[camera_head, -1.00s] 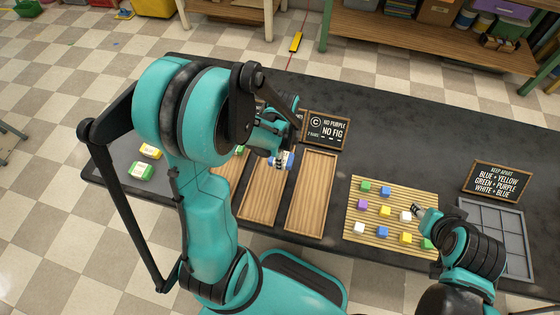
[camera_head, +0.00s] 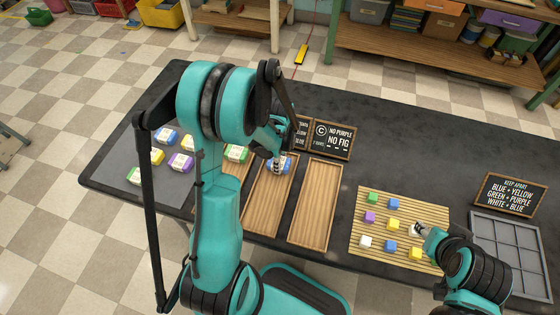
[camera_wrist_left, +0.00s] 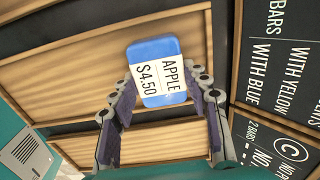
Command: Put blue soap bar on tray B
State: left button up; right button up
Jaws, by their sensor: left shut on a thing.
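The blue soap bar (camera_head: 285,166) is in my left gripper (camera_head: 277,163), at the far end of the middle wooden tray (camera_head: 258,215), probably tray B. In the left wrist view the bar (camera_wrist_left: 156,68) shows a white label reading "APPLE $4.50", between the two fingers of the gripper (camera_wrist_left: 160,95). Wood lies beneath it; I cannot tell whether the bar touches it. The letter on the middle tray's sign is hidden by my arm.
The right tray (camera_head: 315,205) is empty, by sign C (camera_head: 332,139). A green bar (camera_head: 236,153) is at the left tray's far end. Blue (camera_head: 169,135), yellow (camera_head: 157,157), purple (camera_head: 180,162) and green (camera_head: 135,176) bars lie left. The slatted mat (camera_head: 375,258) holds several cubes; a grey compartment tray (camera_head: 512,260) is right.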

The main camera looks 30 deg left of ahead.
pick_arm(q)
jog(key=shift+f, duration=0.15)
jog(key=o, duration=1.2)
jog(key=shift+r, duration=0.5)
notch_tip(320, 180, up, 11)
jog(key=p, duration=0.4)
jog(key=shift+s+d+r+n+t, duration=1.2)
jog(key=shift+s+d+r+n, duration=0.6)
jog(key=shift+r+n, duration=0.6)
jog(key=shift+s+d+r+n+t, duration=1.2)
jog(key=shift+s+d+r+n, duration=0.65)
jog(key=shift+n, duration=0.9)
jog(key=shift+s+d+r+n+t, duration=1.2)
jog(key=shift+s+d+r+n, duration=0.55)
jog(key=shift+r+n, duration=0.7)
